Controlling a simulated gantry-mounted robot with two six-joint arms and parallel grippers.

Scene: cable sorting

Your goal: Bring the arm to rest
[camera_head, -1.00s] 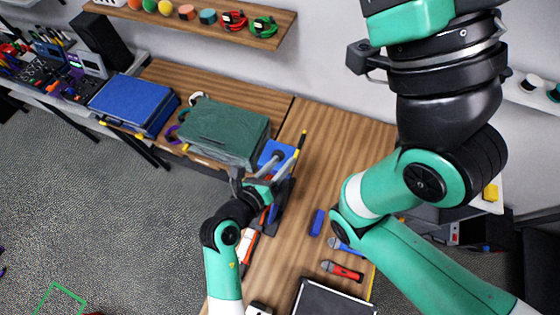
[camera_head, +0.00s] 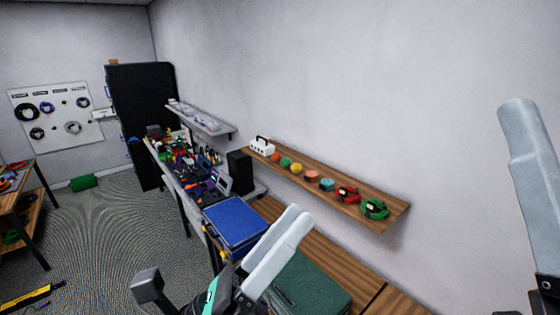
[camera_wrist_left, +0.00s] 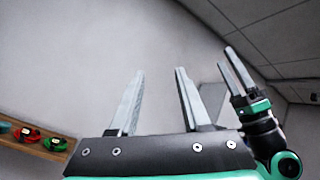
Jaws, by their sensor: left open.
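My left gripper (camera_head: 297,214) is raised at the lower middle of the head view, its pale fingers pointing up and to the right. The left wrist view (camera_wrist_left: 159,74) shows its two fingers apart with nothing between them, against a bare wall. My right gripper (camera_head: 528,165) shows in part at the right edge of the head view. It also shows in the left wrist view (camera_wrist_left: 228,57), raised with its fingers upward; its opening is hard to judge.
A wooden wall shelf (camera_head: 390,200) holds coloured spools and red and green cable coils (camera_head: 374,209). Below are a blue case (camera_head: 236,226) and a green case (camera_head: 312,287) on the bench. A black speaker (camera_head: 239,172) stands behind. Free wall space lies above.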

